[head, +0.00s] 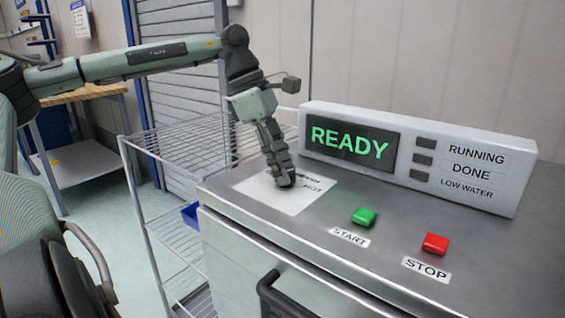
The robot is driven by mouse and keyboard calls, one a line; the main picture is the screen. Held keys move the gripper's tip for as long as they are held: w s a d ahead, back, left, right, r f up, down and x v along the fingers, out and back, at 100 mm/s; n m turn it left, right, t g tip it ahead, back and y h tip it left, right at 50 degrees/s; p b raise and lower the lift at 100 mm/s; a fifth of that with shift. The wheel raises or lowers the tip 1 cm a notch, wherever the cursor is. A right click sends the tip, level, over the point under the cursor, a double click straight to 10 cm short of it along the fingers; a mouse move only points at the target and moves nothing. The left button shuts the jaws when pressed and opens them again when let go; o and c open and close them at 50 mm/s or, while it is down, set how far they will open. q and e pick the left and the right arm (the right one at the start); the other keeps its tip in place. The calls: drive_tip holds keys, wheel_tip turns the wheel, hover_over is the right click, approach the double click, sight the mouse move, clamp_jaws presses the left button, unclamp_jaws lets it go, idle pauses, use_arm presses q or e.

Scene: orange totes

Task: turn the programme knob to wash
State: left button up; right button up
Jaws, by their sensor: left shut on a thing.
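My left gripper (285,180) points down at the white label plate (262,192) on the left of the machine's steel top. It is shut on the programme knob, which the fingers hide almost fully. I cannot tell which way the knob points. On the plate, a word that looks like HOT shows to the right of the fingertips; another word behind it is partly covered and unreadable. The display panel (352,143) reads READY in green. My right gripper is not in view.
A green START button (364,217) and a red STOP button (435,244) stand on the top, right of the plate. The indicator box (470,172) runs along the back. A wire rack (150,215) stands to the left. A dark handle (285,296) is on the front.

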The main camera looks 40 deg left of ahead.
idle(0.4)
use_arm(q)
drive_tip(key=o, duration=1.2)
drive_tip(key=shift+c, duration=0.2)
drive_tip(key=v, duration=1.2)
drive_tip(key=shift+a+f, duration=0.1)
